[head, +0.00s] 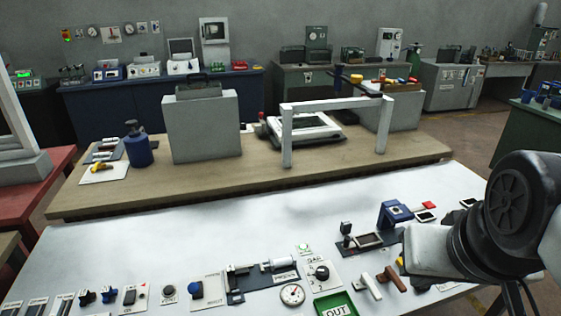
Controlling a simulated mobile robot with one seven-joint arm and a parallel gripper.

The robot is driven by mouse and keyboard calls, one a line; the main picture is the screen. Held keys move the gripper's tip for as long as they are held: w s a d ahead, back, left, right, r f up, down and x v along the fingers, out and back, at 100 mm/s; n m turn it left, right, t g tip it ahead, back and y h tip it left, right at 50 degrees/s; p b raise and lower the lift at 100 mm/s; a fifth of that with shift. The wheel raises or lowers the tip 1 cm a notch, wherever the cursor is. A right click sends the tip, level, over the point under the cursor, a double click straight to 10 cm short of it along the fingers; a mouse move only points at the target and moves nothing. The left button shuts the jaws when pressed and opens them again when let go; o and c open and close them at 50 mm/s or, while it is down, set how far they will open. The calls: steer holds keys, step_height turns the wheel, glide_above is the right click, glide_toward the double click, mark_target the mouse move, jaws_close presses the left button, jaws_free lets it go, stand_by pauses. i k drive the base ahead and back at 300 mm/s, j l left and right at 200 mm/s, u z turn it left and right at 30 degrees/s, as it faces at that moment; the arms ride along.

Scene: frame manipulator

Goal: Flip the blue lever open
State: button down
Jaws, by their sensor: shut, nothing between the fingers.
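A blue bracket-like part (395,213) stands on the white table at the right, with a red-tipped piece (428,205) beside it. I cannot tell for sure which of these is the blue lever. My gripper (428,250) shows as a pale block at the right, in front of and below the blue bracket and apart from it in the picture. It is shut and holds nothing; its fingertips are not clear.
The white table (250,220) is clear in the middle and back. Close to my gripper are a dark-framed panel (368,241), a white lever (370,286), a brown lever (392,279) and a green OUT sign (337,309). A wooden bench (270,177) stands behind.

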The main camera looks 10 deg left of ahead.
mark_target(194, 288)
steer(key=j+u, duration=0.1)
steer(key=u, duration=0.35)
steer(key=k+j+u, duration=0.1)
steer(key=u, duration=0.35)
steer(key=j+u, duration=0.25)
steer(key=u, duration=0.2)
